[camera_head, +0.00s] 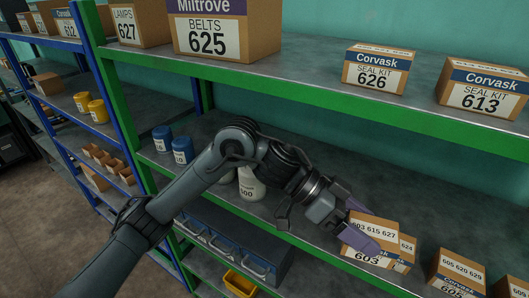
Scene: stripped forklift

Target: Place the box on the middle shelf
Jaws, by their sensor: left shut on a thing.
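My left gripper (372,229) reaches in from the left over the middle shelf (300,212). Its purple fingers are shut on a small cardboard box (388,229) marked "603 615 627" on top and "603" on its front label. One finger partly covers the front of this box. The box is at the middle shelf near its front edge; I cannot tell whether its underside touches the shelf. My right gripper is not in view.
A box marked "605 620 629" (461,268) stands farther right. A white bottle (251,186) and blue cans (182,151) stand left, near my arm. The upper shelf's green edge (330,95) runs above, carrying the 625 box (222,30) and seal kits (376,68).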

